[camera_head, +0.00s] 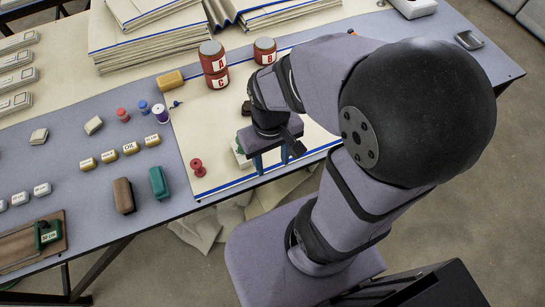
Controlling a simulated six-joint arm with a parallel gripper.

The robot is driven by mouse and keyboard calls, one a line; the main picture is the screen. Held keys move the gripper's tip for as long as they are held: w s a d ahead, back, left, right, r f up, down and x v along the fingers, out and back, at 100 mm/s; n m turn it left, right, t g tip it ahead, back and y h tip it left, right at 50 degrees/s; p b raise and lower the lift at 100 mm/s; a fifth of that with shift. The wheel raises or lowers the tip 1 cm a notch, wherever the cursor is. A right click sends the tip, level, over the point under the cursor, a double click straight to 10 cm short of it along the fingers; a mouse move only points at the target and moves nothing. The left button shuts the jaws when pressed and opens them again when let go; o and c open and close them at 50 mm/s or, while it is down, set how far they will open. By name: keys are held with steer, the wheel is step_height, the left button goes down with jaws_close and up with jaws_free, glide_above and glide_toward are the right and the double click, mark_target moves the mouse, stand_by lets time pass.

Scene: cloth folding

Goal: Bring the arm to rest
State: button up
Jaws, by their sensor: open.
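My gripper (271,161) is in the camera_head view, low over the front part of a cream cloth with blue edges (215,165). Its two blue fingers point down and stand apart, so it is open. I see nothing held between them. My arm reaches in from the right and bends over the table's front edge. A small pale block and a dark thing show beside the gripper, partly hidden by it. Part of the cloth is hidden behind my arm.
Folded cloths (150,40) are stacked at the back. Spools, a red spool (197,168), a brown block (123,196) and a green block (158,184) lie left. Crumpled cloth (205,225) lies below the table.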

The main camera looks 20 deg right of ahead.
steer(key=shift+w+r+m, duration=0.1)
steer(key=shift+m, duration=0.2)
step_height(320, 180, up, 6)
steer(key=p, duration=0.5)
steer(key=shift+p, duration=0.4)
